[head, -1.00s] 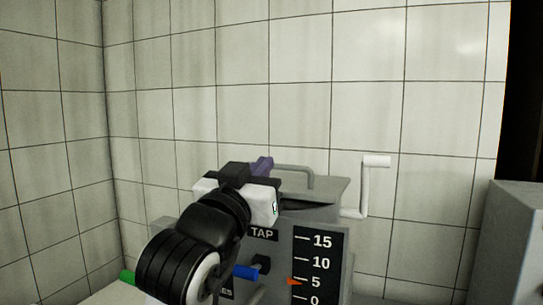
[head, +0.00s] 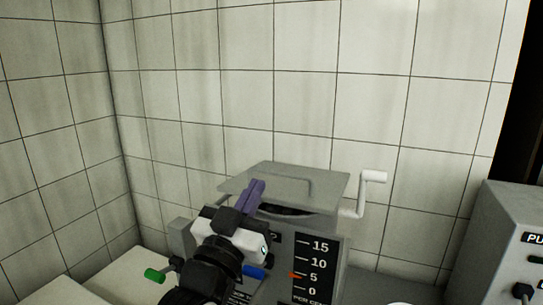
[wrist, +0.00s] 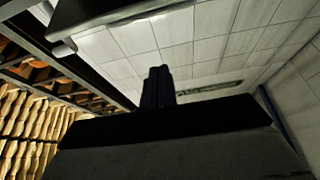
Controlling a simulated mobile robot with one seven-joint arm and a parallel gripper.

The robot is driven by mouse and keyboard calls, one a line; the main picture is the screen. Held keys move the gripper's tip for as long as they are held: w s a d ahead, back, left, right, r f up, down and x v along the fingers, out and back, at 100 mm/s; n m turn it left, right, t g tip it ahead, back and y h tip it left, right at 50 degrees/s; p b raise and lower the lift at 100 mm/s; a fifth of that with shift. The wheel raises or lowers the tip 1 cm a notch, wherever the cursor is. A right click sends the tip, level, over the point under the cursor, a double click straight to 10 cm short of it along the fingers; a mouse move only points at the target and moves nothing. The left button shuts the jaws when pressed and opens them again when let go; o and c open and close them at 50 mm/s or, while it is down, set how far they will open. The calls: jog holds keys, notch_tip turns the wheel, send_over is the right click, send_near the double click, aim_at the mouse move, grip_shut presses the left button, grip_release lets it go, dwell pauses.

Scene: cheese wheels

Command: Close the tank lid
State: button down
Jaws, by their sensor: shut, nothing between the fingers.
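The grey tank (head: 270,285) stands in front of the tiled wall in the head view. The shut fingers (wrist: 157,86) also show dark in the wrist view.
A white crank (head: 373,178) sticks out at the tank's right. A numbered scale (head: 315,265) is on its front. A grey control box (head: 515,245) stands at the right. Racks with tan slatted shapes (wrist: 30,110) show at left in the wrist view.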

notch_tip(320, 180, up, 4)
jog(key=p, duration=0.5)
send_over(273, 194)
jog(key=shift+w+d, duration=0.2)
jog(key=shift+w, duration=0.05)
notch_tip(273, 194, down, 3)
jog(key=shift+r+b, duration=0.2)
jog(key=shift+b, duration=0.1)
jog(key=shift+a+f, duration=0.1)
jog(key=shift+f, duration=0.65)
jog(key=f+b, duration=0.1)
jog(key=b, duration=0.1)
jog(key=f+b, duration=0.1)
jog(key=b, duration=0.1)
jog(key=shift+s+t, duration=0.25)
jog(key=shift+t, duration=0.15)
jog(key=shift+r, duration=0.25)
